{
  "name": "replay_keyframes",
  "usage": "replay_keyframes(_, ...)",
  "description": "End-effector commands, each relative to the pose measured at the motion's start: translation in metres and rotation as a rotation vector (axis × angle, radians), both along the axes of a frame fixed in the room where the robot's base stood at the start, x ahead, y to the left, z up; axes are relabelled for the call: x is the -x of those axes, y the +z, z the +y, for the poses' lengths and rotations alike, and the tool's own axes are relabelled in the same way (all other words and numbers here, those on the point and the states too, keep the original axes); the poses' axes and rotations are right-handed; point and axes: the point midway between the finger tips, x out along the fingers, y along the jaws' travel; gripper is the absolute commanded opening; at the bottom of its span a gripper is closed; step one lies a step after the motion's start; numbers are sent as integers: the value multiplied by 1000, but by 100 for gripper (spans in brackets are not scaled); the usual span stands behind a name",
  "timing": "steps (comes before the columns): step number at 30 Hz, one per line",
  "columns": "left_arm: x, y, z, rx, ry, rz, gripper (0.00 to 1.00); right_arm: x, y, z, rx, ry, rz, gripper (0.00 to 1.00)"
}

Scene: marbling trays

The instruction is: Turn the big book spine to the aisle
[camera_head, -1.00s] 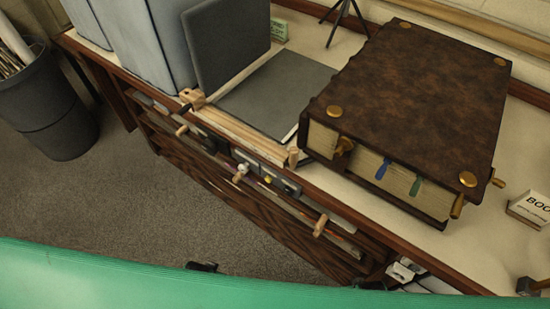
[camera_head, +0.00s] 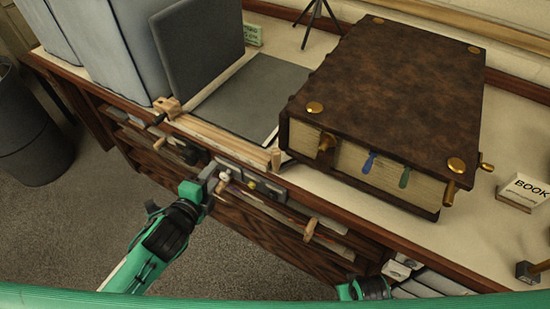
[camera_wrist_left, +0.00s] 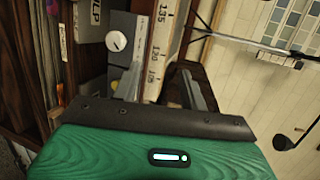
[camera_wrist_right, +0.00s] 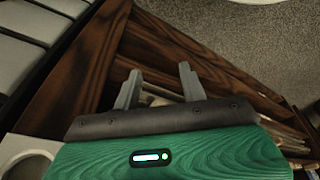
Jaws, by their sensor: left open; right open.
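The big book (camera_head: 390,85) lies flat on the counter, right of centre in the head view. It has a mottled brown cover with brass corner studs. Its cream page edges (camera_head: 345,165), with brass clasps and a blue and a green ribbon, face the front aisle side. Its left edge looks ridged. My left gripper (camera_head: 210,180) is open and empty at the counter's front, left of the book and apart from it; its fingers show in the left wrist view (camera_wrist_left: 160,85). My right gripper (camera_wrist_right: 158,85) is open and empty, facing dark wood fronts and carpet.
A grey board (camera_head: 198,45) stands upright beside grey-blue boxes at the left. A flat dark panel (camera_head: 255,95) lies left of the book. A wooden rail with clamps (camera_head: 225,140) runs along the counter edge. A BOOK sign (camera_head: 524,192) stands right. Counter between book and sign is clear.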

Motion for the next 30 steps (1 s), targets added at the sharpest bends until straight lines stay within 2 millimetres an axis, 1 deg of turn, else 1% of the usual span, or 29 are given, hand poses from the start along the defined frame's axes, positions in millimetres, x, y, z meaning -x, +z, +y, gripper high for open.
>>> replay_keyframes(1, -9, 9, -7, -115, -96, -110, 43, 5, -22, 0, 1, 1, 12, 42)
replay_keyframes(3, -15, 19, -19, -272, -223, -267, 43, 12, -49, -1, 2, 2, 22, 42)
replay_keyframes(5, -18, 26, -28, -405, -327, -404, 43, 21, -72, -2, 3, 4, 31, 42)
replay_keyframes(6, -18, 29, -33, -494, -396, -494, 43, 26, -87, -3, 3, 5, 36, 42)
replay_keyframes(9, -14, 31, -42, -697, -552, -717, 43, 43, -121, -5, 4, 7, 49, 42)
replay_keyframes(12, -7, 29, -44, -860, -680, -912, 43, 58, -148, -8, 5, 9, 57, 42)
replay_keyframes(15, 1, 25, -43, -971, -773, -1060, 43, 71, -166, -9, 5, 11, 64, 42)
replay_keyframes(17, 5, 23, -42, -1011, -809, -1120, 43, 76, -173, -10, 5, 13, 67, 42)
replay_keyframes(19, 8, 21, -41, -1042, -836, -1167, 43, 80, -178, -11, 6, 13, 69, 42)
replay_keyframes(23, 8, 21, -44, -1059, -850, -1196, 43, 85, -182, -12, 6, 13, 70, 42)
replay_keyframes(26, 3, 22, -53, -1057, -849, -1196, 43, 91, -186, -14, 8, 14, 72, 42)
replay_keyframes(30, -7, 24, -73, -1056, -846, -1197, 43, 104, -195, -19, 12, 17, 75, 42)
